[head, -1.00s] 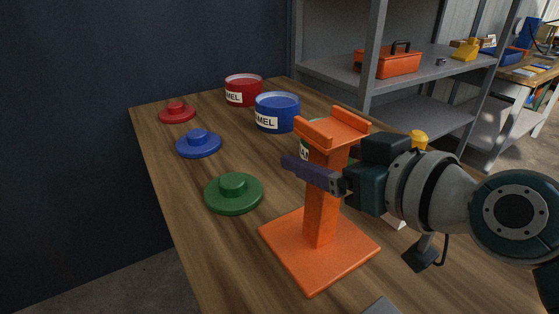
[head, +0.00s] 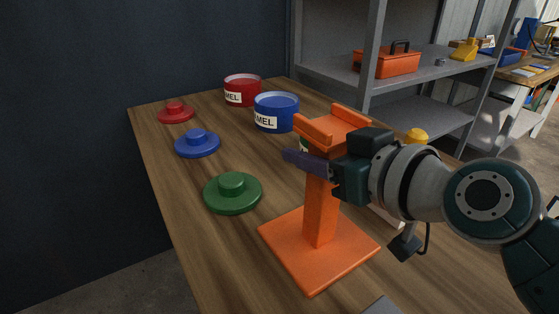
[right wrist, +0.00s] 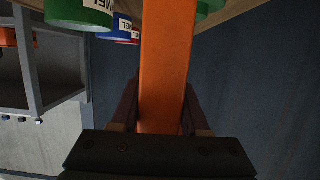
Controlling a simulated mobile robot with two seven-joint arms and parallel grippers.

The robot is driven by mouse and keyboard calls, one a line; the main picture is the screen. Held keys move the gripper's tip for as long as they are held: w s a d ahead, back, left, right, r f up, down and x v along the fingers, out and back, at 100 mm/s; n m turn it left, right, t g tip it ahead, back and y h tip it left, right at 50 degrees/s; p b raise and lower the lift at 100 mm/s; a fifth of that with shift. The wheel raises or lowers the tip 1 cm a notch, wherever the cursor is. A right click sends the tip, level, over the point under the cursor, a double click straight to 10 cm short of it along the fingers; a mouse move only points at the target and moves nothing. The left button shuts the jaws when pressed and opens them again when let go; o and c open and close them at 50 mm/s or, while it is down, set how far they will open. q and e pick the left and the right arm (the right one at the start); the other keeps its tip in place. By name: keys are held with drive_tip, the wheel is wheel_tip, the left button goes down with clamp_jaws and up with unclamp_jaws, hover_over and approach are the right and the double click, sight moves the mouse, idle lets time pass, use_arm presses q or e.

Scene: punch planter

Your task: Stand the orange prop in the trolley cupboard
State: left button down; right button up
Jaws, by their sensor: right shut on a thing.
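The orange prop (head: 321,215) stands upright on the wooden table, with a flat square base, a square post and a grooved cradle on top. My right gripper (head: 322,168) comes in from the right and is shut on the upper post, just under the cradle. In the right wrist view the orange post (right wrist: 167,60) runs between the two fingers. The base looks flat on the table. I cannot make out the trolley cupboard in these views. My left gripper is not in view.
Red (head: 176,112), blue (head: 198,143) and green (head: 233,192) lids lie left of the prop on the table (head: 190,230). A red tin (head: 242,90) and a blue tin (head: 277,112) stand behind. A grey shelf rack (head: 420,112) holding an orange toolbox (head: 386,62) stands beyond.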

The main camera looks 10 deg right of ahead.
clamp_jaws()
idle(0.5)
drive_tip(key=shift+w+r, duration=0.1)
drive_tip(key=shift+r, duration=0.15)
